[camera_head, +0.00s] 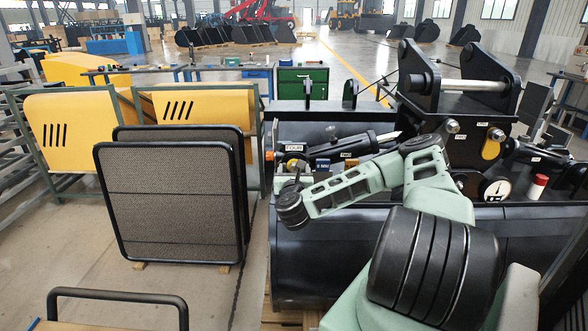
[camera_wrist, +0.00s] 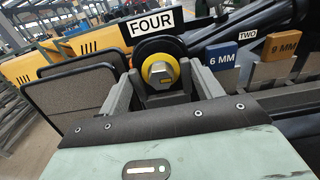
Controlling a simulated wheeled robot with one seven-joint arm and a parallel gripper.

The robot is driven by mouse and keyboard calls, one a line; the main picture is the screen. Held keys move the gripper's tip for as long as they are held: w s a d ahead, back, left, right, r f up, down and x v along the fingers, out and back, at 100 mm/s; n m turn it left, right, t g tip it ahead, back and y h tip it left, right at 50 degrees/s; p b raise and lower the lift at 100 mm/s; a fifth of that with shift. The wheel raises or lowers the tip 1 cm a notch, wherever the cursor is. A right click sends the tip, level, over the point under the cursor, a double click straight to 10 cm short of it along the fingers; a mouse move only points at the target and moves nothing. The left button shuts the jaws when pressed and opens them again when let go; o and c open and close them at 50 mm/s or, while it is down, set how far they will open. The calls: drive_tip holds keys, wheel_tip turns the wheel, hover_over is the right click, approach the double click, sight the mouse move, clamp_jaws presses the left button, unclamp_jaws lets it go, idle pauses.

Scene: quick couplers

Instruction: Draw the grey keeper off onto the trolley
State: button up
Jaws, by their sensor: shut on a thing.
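The grey keeper (camera_wrist: 160,73) shows in the wrist view as a small grey piece at the centre of a yellow ring (camera_wrist: 175,63) on a black round end, just below the label FOUR (camera_wrist: 151,25). My gripper (camera_wrist: 162,84) has its two grey fingers on either side of it and is shut on it. The keeper still sits at the ring; whether it is seated or slightly drawn off I cannot tell. In the head view my gripper (camera_head: 291,172) is at the FOUR label (camera_head: 295,147). The trolley (camera_head: 90,327) is at the lower left, with a black handle (camera_head: 118,296).
A blue 6 MM block (camera_wrist: 222,55) and an orange 9 MM block (camera_wrist: 275,72) stand right of the ring. A framed grey mesh panel (camera_head: 172,202) stands left of my arm, behind the trolley. A large black bucket (camera_head: 315,260) lies beneath the coupler.

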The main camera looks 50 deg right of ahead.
drive_tip(key=shift+v, duration=0.8)
drive_tip(key=shift+r, duration=0.1)
drive_tip(key=shift+v, duration=2.05)
